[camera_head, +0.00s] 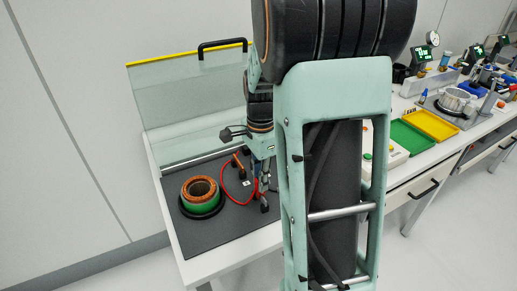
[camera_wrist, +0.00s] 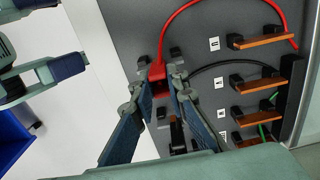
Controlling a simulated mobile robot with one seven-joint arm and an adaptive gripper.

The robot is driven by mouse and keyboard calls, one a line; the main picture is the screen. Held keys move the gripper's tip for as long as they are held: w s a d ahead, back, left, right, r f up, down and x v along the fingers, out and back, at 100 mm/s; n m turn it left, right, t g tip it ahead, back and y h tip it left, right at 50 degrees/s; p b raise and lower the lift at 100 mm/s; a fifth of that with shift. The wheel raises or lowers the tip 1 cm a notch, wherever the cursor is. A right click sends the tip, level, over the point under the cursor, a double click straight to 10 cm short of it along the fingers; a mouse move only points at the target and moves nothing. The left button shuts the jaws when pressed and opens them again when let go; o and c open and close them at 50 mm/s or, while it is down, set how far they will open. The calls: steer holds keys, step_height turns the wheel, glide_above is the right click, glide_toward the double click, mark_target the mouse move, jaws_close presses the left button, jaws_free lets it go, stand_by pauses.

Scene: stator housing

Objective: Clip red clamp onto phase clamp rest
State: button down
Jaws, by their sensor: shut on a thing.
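My gripper (camera_wrist: 160,84) is shut on the red clamp (camera_wrist: 157,72) in the wrist view, with a finger on either side of it. A red cable (camera_wrist: 178,16) runs from the clamp in an arc to the upper right. Small black blocks (camera_wrist: 175,53) stand on the dark mat beside the clamp; I cannot tell for sure which are the phase clamp rest, or whether the clamp touches them. In the head view my gripper (camera_head: 263,188) is low over the mat, partly hidden by my arm, and the red cable (camera_head: 226,188) loops to its left.
Copper bars (camera_wrist: 258,41) on black holders line the right of the wrist view, with white labels, a black cable (camera_wrist: 212,66) and a green cable (camera_wrist: 262,130). A stator (camera_head: 201,198) stands left on the mat (camera_head: 225,228). A clear screen (camera_head: 185,90) stands behind.

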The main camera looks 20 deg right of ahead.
steer(key=c, duration=1.8)
jaws_free()
steer(key=shift+o, duration=0.2)
steer(key=shift+o, duration=0.9)
steer(key=shift+r, duration=0.25)
steer(key=shift+r+p, duration=1.85)
steer(key=shift+r, duration=0.15)
